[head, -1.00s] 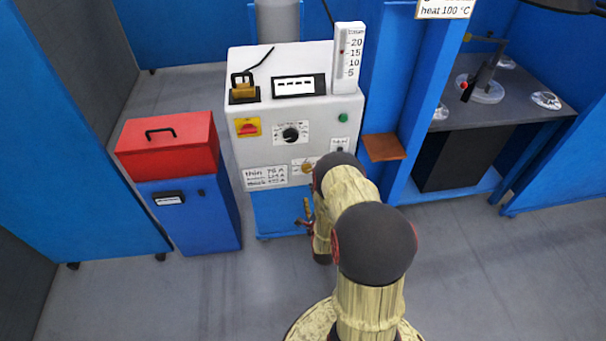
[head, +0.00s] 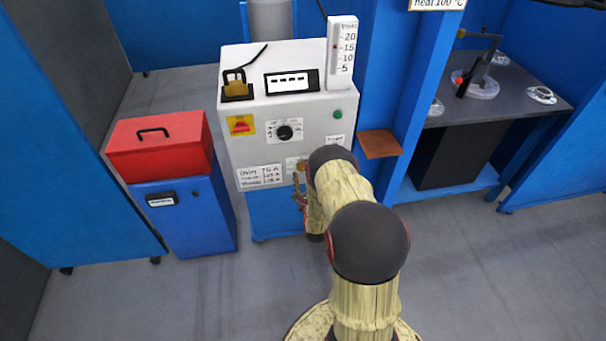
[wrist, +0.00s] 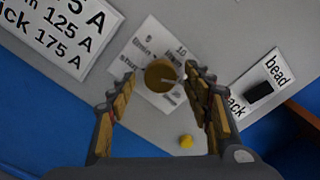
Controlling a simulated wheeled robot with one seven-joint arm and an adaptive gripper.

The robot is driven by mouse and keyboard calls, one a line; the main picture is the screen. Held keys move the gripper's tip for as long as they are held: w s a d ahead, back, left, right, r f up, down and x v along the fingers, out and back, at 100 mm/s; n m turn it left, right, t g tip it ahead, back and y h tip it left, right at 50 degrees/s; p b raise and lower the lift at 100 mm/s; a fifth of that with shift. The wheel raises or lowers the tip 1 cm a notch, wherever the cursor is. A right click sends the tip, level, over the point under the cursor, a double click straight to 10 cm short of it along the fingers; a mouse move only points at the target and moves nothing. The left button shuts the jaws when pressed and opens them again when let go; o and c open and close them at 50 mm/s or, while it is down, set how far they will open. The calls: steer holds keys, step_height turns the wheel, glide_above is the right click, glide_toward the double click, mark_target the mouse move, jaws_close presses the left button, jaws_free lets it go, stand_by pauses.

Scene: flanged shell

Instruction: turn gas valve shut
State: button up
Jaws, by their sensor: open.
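The gas valve is a round brass-coloured knob (wrist: 160,75) on a white label plate (wrist: 146,52) with printed marks, among them "10" and what looks like "shut". It is on the front panel of the white machine (head: 285,160); in the head view my arm and gripper partly hide it. My gripper (head: 300,187) is low in front of that panel. In the wrist view my gripper (wrist: 159,73) is open, with one fingertip on each side of the knob. A gap shows on both sides; I cannot tell whether the fingertips reach its depth.
A small yellow part (wrist: 186,141) shows below the knob. A label with a black switch (wrist: 259,92) is to its right. A red box (head: 160,147) on a blue cabinet (head: 185,215) stands left of the machine. A brown shelf (head: 380,144) juts out at right.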

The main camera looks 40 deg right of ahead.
steer(key=shift+c, duration=1.2)
steer(key=c, duration=0.9)
